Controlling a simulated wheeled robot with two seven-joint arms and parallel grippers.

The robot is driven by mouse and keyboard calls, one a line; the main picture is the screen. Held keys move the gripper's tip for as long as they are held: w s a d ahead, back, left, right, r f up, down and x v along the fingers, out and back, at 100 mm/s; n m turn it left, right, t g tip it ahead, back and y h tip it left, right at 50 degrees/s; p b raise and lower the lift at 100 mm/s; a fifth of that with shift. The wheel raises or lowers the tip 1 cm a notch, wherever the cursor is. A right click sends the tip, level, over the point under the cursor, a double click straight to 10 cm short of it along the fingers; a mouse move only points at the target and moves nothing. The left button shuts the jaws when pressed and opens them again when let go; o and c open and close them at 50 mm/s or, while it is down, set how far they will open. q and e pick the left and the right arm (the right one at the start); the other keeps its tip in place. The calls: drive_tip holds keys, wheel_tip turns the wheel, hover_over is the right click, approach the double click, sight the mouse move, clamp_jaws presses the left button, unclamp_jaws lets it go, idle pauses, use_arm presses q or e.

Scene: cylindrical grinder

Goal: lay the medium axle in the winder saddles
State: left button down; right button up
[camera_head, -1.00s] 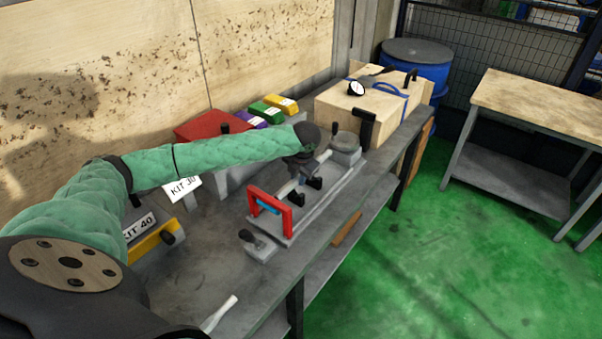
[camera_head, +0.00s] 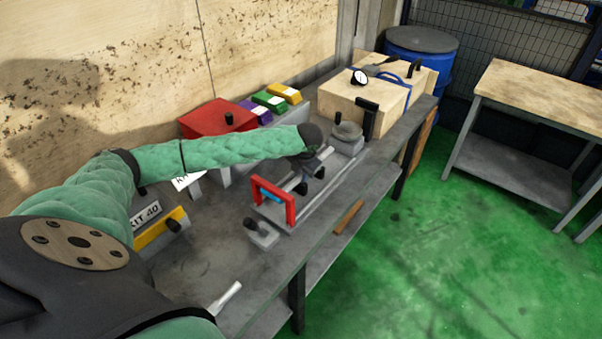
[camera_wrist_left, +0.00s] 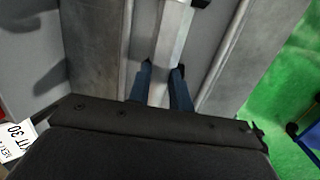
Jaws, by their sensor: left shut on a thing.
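The medium axle, a pale metal bar (camera_wrist_left: 172,45), runs between the fingers of my left gripper (camera_wrist_left: 162,82) in the left wrist view. The gripper is shut on it. In the head view my left gripper (camera_head: 308,178) is low over the winder, a long grey metal bed (camera_head: 330,182) with a red frame (camera_head: 290,208) at its near end. The axle's pale far end (camera_head: 324,154) shows beyond the gripper. Wrist and sleeve hide much of the saddles, so I cannot tell whether the axle touches them. My right gripper is not in view.
A grey block with a black knob (camera_head: 262,235) sits by the red frame. A red box (camera_head: 215,118), coloured bins (camera_head: 270,101) and a wooden crate (camera_head: 360,100) stand behind. A pale-handled tool (camera_head: 225,297) lies at the near edge. Bare bench (camera_head: 205,245) shows left of the winder.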

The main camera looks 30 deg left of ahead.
use_arm(q)
drive_tip(key=shift+s+f, duration=0.1)
drive_tip(key=shift+f, duration=0.15)
